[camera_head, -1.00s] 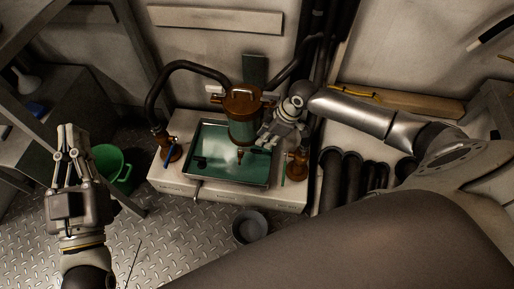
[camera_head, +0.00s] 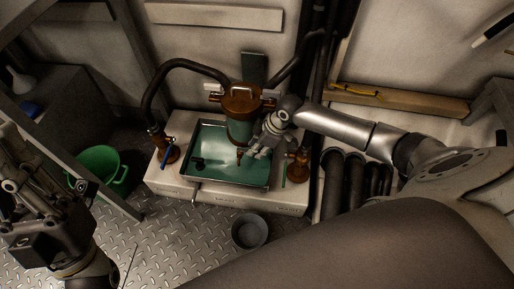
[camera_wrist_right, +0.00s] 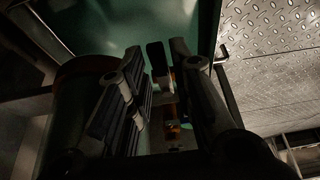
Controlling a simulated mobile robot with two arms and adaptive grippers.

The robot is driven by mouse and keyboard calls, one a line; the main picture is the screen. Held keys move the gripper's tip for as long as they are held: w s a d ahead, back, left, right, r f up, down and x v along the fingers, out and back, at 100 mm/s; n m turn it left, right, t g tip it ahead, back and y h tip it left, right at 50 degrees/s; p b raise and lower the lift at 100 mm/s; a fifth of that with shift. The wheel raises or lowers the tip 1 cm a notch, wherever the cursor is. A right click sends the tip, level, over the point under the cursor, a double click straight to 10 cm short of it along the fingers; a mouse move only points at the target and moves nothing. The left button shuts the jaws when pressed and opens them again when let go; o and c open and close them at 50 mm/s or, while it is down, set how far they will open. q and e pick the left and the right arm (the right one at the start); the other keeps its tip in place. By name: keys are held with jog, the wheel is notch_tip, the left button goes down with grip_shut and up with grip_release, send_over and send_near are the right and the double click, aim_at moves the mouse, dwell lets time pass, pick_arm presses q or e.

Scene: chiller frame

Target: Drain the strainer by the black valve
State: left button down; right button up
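The strainer (camera_head: 243,118), a cylinder with a copper lid and a greenish body, stands at the back of a green-lined tray (camera_head: 215,181). A small brass drain fitting (camera_head: 240,155) shows below it. My right gripper (camera_head: 258,154) is beside the strainer's lower right, above the tray. In the right wrist view its fingers are apart, with a black handle (camera_wrist_right: 157,58), probably the black valve's, and a brass fitting (camera_wrist_right: 173,126) showing between them; contact is unclear. My left gripper (camera_head: 45,190) is at the left edge, away from the strainer; its finger opening is unclear.
A blue-handled valve (camera_head: 167,156) stands left of the tray and a green-handled one (camera_head: 284,174) right of it. A grey bucket (camera_head: 249,231) is on the floor in front, a green bucket (camera_head: 99,168) at left. Dark pipes (camera_head: 345,178) stand at right.

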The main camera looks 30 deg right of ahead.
jog(key=shift+c, duration=0.3)
grip_shut()
